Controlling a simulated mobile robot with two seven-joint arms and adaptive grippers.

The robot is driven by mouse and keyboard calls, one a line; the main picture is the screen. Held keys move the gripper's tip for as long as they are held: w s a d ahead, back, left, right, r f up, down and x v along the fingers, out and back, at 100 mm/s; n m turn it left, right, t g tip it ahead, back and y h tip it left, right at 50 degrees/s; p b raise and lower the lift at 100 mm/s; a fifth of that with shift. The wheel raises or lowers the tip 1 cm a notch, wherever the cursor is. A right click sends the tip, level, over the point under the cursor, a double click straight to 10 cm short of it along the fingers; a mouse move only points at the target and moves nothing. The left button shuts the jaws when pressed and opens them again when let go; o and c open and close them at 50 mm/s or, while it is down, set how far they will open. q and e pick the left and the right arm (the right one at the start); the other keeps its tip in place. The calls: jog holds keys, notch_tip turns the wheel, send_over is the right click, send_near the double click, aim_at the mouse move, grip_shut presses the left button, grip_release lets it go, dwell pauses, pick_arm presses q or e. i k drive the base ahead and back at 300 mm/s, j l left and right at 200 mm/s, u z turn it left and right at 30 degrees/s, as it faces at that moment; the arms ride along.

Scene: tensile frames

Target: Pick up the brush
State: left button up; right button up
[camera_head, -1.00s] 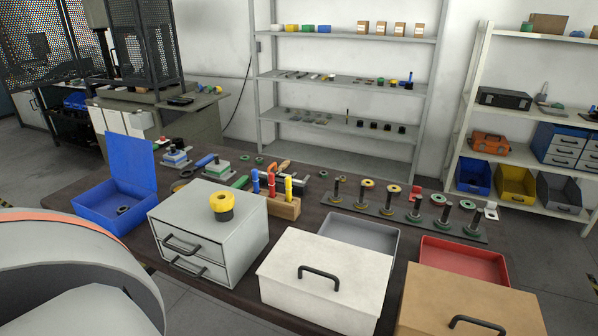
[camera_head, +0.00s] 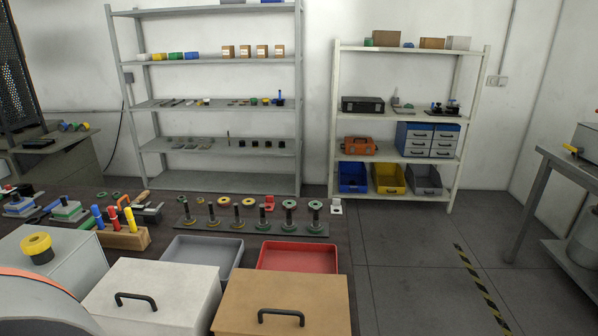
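I cannot make out a brush for certain. A small thing with an upright handle (camera_head: 396,99) stands on the right shelf, too small to identify. Neither of my grippers is in view. Only a rounded grey part of my own body shows at the lower left.
A wooden block (camera_head: 124,239) holds several coloured-handled tools. White (camera_head: 150,292) and tan (camera_head: 283,293) boxes stand in front of grey (camera_head: 203,246) and red (camera_head: 297,256) trays. A grey shelf (camera_head: 215,104) and white shelf (camera_head: 400,133) stand behind. Floor (camera_head: 420,270) is clear on the right.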

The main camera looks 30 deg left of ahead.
aim_at(145, 194)
jog(key=i+l+z, duration=0.4)
jog(key=i+l, duration=0.3)
jog(key=i+l+u, duration=0.2)
jog(key=i, duration=0.2)
jog(key=i+l+u, duration=0.2)
jog(key=i, duration=0.2)
jog(key=i+l+u, duration=0.2)
jog(key=i, duration=0.15)
jog(key=i+j+u, duration=0.15)
jog(key=i+u, duration=0.2)
jog(key=i, duration=0.3)
jog(key=i+u, duration=0.35)
jog(key=i, duration=1.05)
jog(key=i+l+u, duration=0.1)
jog(key=i, duration=0.65)
jog(key=i+u, duration=0.7)
jog(key=i+l+u, duration=0.1)
jog(key=i+u, duration=0.3)
jog(key=i+j+u, duration=0.1)
jog(key=u, duration=0.35)
jog(key=i+u, duration=0.25)
jog(key=u, duration=0.2)
jog(key=i+u, duration=0.2)
jog(key=u, duration=0.3)
